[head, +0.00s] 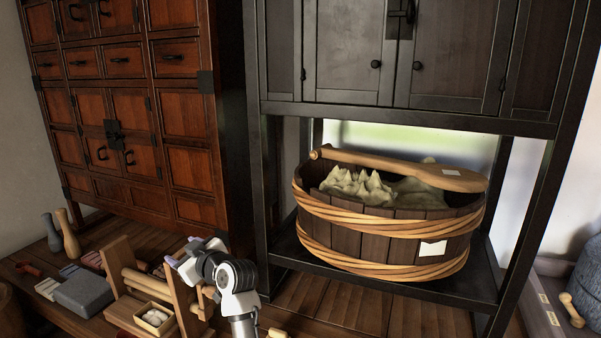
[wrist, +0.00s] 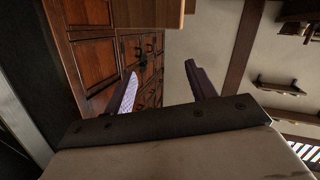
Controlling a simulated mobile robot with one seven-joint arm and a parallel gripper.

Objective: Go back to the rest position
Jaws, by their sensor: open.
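My gripper (wrist: 163,92) is open and empty in the wrist view, with its two fingers spread apart. Behind the fingers are the red-brown cabinet and the pale wall, turned on their side. In the head view my gripper (head: 180,255) is at the end of my white and grey arm, low and left of centre. It appears in front of a wooden frame (head: 118,254), and I cannot tell how far apart they are. Its fingertips are small there.
A wooden tub (head: 376,246) with a paddle (head: 405,170) across it stands on the dark cabinet's shelf (head: 420,291). A red-brown cabinet (head: 186,113) stands behind left. A grey block (head: 85,292), a small box (head: 154,318) and two bottles (head: 68,232) crowd the lower left.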

